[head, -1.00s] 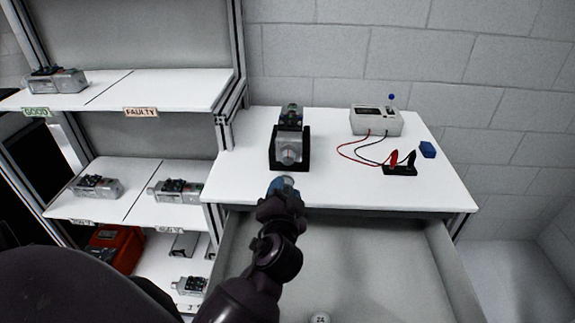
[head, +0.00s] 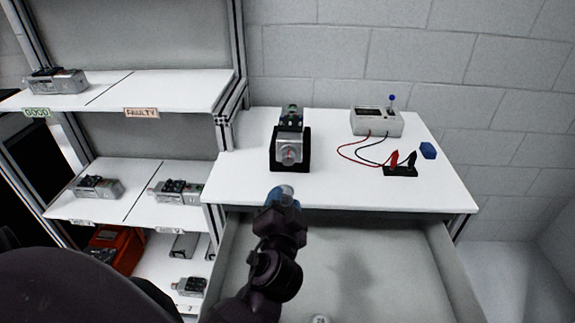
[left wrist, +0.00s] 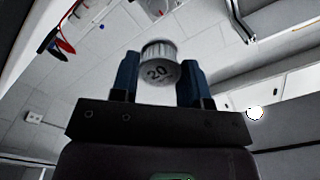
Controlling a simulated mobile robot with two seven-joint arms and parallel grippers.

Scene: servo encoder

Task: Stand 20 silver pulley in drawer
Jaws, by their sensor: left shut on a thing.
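The silver pulley marked 20 (left wrist: 160,66) is held between the blue fingers of my left gripper (left wrist: 160,80) in the left wrist view. In the head view my left gripper (head: 284,197) is at the table's front edge, above the back of the open drawer (head: 350,262). The pulley's top (head: 287,189) just shows at the fingertips. Another small round pulley (head: 320,319) stands in the drawer at the bottom edge of the head view; its marking is hard to read. My right gripper is not in view.
Shelves (head: 190,90) with servos stand at left. The drawer's right half is bare.

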